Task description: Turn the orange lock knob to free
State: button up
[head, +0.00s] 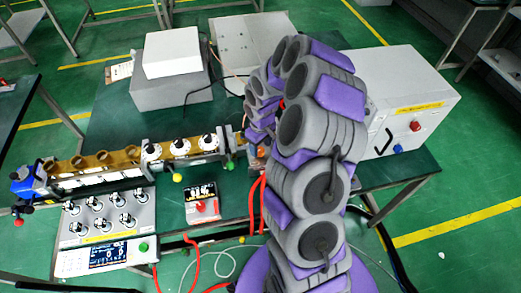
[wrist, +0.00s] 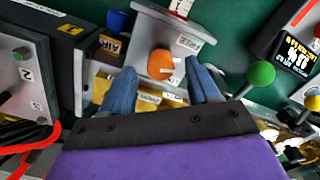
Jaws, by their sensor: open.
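The orange lock knob (wrist: 161,64) sits on a grey metal bracket (wrist: 150,35) in the wrist view, with a small pale pointer or mark at its right side. My gripper (wrist: 163,80) is open, with one blue finger on each side of the knob, lower in the picture. The knob lies between the finger lines, a little past the tips; whether the fingers touch it cannot be told. In the head view my purple and grey arm hides most of the knob area.
A green ball knob (wrist: 261,73) and a small display (wrist: 297,55) are to the right in the wrist view. A grey box (wrist: 20,75) and a dark block (wrist: 65,55) stand at left. Red cables (head: 262,195) run beside my arm. A white cabinet (head: 408,100) stands at right.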

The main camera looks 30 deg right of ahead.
jog(key=shift+f, duration=1.2)
jog(key=c, duration=1)
jog(key=shift+r+n+p, duration=0.2)
jog(key=shift+n+p, duration=0.5)
jog(key=shift+p, duration=0.15)
jog(key=shift+c, duration=0.2)
jog(key=shift+f+n+p, duration=0.2)
jog(key=shift+n+p, duration=0.15)
jog(key=shift+n, duration=0.25)
jog(key=o, duration=1)
jog(key=shift+o, duration=0.2)
